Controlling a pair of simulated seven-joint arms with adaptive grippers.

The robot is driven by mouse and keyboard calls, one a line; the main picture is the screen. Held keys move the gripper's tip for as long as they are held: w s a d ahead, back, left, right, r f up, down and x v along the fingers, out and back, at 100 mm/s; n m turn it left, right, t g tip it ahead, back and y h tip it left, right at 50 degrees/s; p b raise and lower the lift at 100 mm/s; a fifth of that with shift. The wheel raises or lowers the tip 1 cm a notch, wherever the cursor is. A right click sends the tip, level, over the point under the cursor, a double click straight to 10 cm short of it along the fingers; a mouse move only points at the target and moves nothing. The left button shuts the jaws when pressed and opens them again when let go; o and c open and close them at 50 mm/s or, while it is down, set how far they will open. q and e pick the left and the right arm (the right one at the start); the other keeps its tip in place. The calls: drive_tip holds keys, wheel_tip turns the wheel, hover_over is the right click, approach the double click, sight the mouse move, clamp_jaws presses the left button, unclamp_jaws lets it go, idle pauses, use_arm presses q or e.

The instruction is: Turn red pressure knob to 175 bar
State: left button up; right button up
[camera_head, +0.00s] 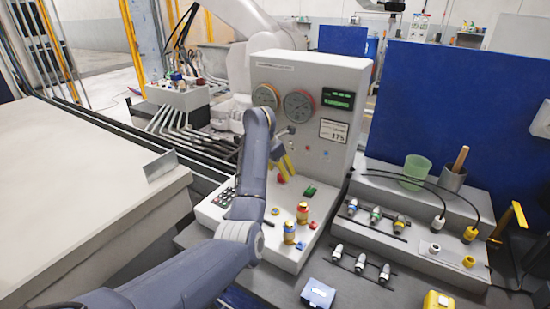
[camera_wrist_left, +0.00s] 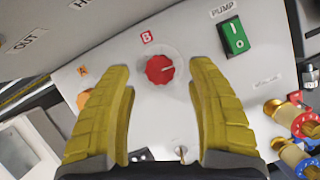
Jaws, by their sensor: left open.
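The red pressure knob (camera_wrist_left: 160,69) is on the white control panel, below a red "B" label, in the left wrist view. In the head view the red knob (camera_head: 281,179) shows just below my left gripper (camera_head: 286,167). The two yellow fingers of my left gripper (camera_wrist_left: 160,115) are open, one on each side of the knob in the picture, with no visible contact. My right gripper is not seen.
A green pump switch (camera_wrist_left: 234,37) sits right of the knob, with brass valves (camera_wrist_left: 285,115) lower right. In the head view a keypad (camera_head: 224,197) is left of my forearm. A green cup (camera_head: 415,170) stands on the right-hand bench.

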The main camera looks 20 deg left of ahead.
use_arm(q)
drive_tip(key=v, duration=0.8)
drive_tip(key=shift+r, duration=0.25)
drive_tip(key=shift+s, duration=0.1)
drive_tip(key=shift+a, duration=0.1)
